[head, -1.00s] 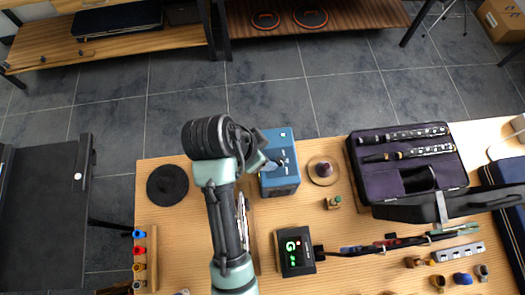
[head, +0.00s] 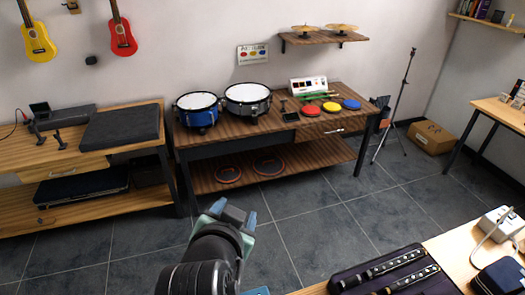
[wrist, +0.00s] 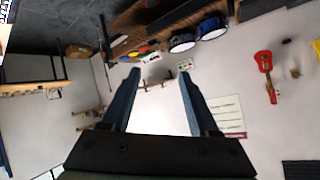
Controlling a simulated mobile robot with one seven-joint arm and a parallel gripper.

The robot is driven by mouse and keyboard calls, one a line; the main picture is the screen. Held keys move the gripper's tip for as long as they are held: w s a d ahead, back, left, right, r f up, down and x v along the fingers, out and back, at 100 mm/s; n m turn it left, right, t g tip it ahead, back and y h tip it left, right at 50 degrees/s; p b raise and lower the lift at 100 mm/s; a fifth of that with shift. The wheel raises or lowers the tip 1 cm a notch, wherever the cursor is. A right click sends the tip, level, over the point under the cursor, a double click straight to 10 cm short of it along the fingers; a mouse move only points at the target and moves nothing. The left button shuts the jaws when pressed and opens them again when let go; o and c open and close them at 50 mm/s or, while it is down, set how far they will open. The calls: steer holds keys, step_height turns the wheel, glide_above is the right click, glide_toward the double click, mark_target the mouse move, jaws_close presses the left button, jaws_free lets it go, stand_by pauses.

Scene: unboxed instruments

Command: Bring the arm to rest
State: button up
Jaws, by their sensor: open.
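My gripper (head: 232,212) shows at the lower middle of the head view, at the end of my raised arm, in front of the tiled floor. In the wrist view my gripper (wrist: 160,80) has its two blue fingers apart, with nothing between them. It points out across the room towards the wall and touches nothing that I can see. The rest of my arm runs off the bottom edge of the head view.
A workbench corner with an open instrument case (head: 395,275) lies at the lower right. Across the floor stands a table (head: 225,140) with drums (head: 248,97) and coloured pads. A bench (head: 95,175) is at the left. The tiled floor (head: 300,220) between is clear.

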step_height(320, 180, up, 14)
steer(key=w+d+n+t+b, duration=0.1)
steer(key=w+n+t, duration=0.1)
steer(key=t, duration=0.3)
steer(key=s+d+r+n+t+b, duration=0.1)
steer(key=s+r+t, duration=0.4)
steer(key=r, duration=0.7)
steer(key=s+d+r+n+t+b, duration=0.1)
steer(key=s+r+t, duration=0.4)
steer(key=r, duration=0.8)
steer(key=s+d+n, duration=0.1)
steer(key=s+d, duration=0.1)
steer(key=s, duration=0.1)
steer(key=shift+t+y, duration=0.4)
steer(key=shift+c, duration=0.9)
steer(key=shift+s, duration=0.15)
